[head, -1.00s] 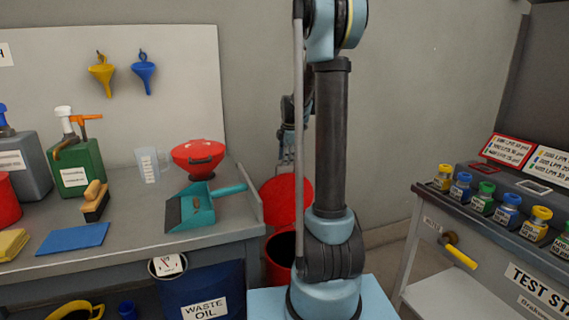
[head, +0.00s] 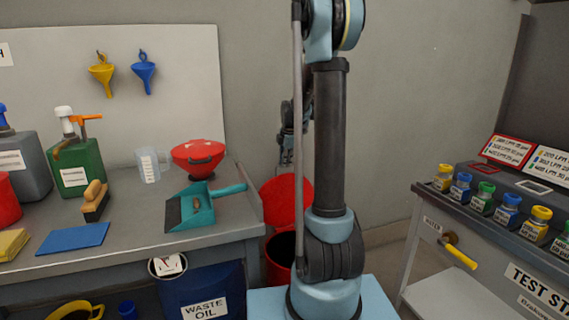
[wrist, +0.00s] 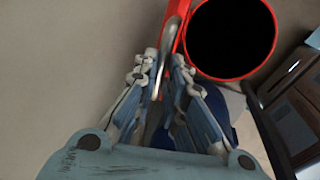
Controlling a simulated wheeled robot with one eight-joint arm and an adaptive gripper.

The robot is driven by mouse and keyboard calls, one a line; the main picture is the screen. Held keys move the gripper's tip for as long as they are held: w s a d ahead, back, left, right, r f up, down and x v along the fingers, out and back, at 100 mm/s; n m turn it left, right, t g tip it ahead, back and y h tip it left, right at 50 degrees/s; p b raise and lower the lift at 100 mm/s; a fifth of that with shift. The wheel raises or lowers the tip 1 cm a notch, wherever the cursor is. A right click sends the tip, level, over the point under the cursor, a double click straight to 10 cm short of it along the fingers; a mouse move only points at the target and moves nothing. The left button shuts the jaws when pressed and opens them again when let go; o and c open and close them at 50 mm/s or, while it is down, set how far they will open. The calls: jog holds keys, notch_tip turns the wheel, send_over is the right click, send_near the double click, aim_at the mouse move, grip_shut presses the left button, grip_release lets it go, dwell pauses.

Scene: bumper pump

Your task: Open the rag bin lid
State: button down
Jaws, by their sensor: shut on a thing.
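The red rag bin (head: 271,273) stands on the floor between the workbench and my arm. Its red lid (head: 281,198) is raised, standing up behind the dark bin opening. In the wrist view the bin's red rim (wrist: 190,63) surrounds a black opening, and the lid (wrist: 171,28) is seen nearly edge-on beside it. My gripper (wrist: 165,72) is shut on the lid's grey metal handle (wrist: 172,48). In the head view my arm hides the right part of the bin and the lid, and the grip itself is hard to make out.
The workbench (head: 130,245) stands to the left, with a teal dustpan (head: 190,213) and red funnel-like bowl (head: 198,157) near its edge. A blue waste oil drum (head: 203,285) is beside the bin. The test stand (head: 485,255) is to the right. The wall is close behind.

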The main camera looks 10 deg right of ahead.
jog(key=s+d+f+t, duration=0.2)
jog(key=s+f+t, duration=0.1)
jog(key=s, duration=0.8)
jog(key=shift+y, duration=0.3)
jog(key=shift+r, duration=0.1)
jog(key=c, duration=1.7)
grip_release()
jog(key=shift+o, duration=0.2)
jog(key=v, duration=1.1)
jog(key=shift+s+d+r, duration=0.15)
jog(key=shift+s+r, duration=0.1)
